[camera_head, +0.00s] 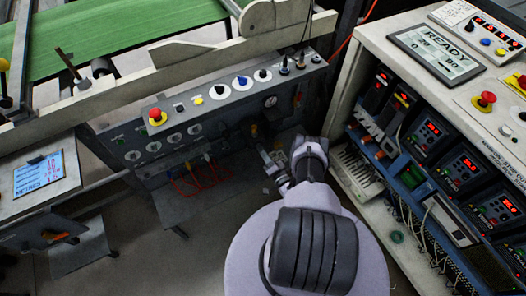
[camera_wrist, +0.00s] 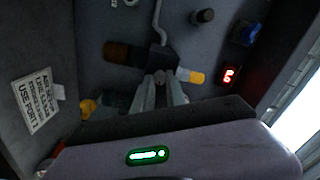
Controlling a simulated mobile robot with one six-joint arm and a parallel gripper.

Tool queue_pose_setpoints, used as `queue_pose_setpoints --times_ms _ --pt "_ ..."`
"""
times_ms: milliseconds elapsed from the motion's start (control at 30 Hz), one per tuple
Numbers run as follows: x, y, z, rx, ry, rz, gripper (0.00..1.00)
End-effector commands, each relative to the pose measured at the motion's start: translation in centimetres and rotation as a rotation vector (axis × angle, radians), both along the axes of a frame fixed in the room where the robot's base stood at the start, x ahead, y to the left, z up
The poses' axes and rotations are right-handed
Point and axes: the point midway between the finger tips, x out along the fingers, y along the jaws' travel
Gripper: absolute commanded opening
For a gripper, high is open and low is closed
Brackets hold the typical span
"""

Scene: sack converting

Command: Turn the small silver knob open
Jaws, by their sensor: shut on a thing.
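The small silver knob (camera_wrist: 161,77) shows in the wrist view, low on a dark fitting (camera_wrist: 160,58) that has a brown part at its left and a yellow end at its right. My gripper (camera_wrist: 163,88) has its two fingers around the knob, one on each side, and is shut on it. The fingers hide part of the knob. In the head view my gripper (camera_head: 264,152) reaches into the shaded space below the grey control panel (camera_head: 200,112); the knob cannot be made out there.
In the head view, the control cabinet (camera_head: 350,85) stands close at the right. Open floor (camera_head: 120,225) lies at the left.

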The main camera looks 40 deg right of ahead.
Motion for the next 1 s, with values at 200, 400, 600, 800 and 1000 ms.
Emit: queue_pose_setpoints --times_ms 200,400,600,800,1000 --pt "0.12 -0.05 0.13 0.159 -0.042 0.001 0.0" --pt "0.12 -0.05 0.13 0.271 -0.068 0.001 0.0" --pt "0.13 -0.02 0.13 0.337 -0.084 0.002 0.0" --pt "0.12 0.01 0.13 0.366 -0.091 0.002 0.0" --pt "0.12 0.01 0.13 0.372 -0.092 0.002 0.0"
